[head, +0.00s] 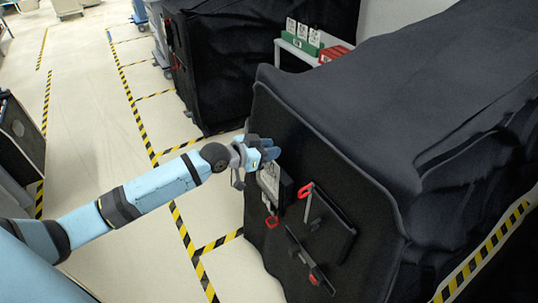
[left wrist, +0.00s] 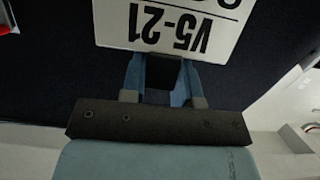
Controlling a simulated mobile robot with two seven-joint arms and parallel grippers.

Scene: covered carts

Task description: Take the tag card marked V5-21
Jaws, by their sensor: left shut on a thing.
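The tag card (head: 268,182) is white with dark print and sits at a black holder on the end face of the near covered cart. In the left wrist view the card (left wrist: 182,30) shows upside down and reads V5-21, with part of a larger marking cut off at the frame's edge. My left gripper (head: 268,153) is at the card's upper edge, and its blue fingers (left wrist: 163,72) are shut on that edge. Whether the card is still seated in the holder cannot be told. My right gripper is not in view.
The near cart (head: 450,100) has a black cover. Its end face bears a black holder (head: 330,228) with a red clip (head: 306,190) and a tilted black panel (head: 306,262) lower down. Another covered cart (head: 235,60) stands behind. The floor (head: 95,130) at left is open, with striped tape.

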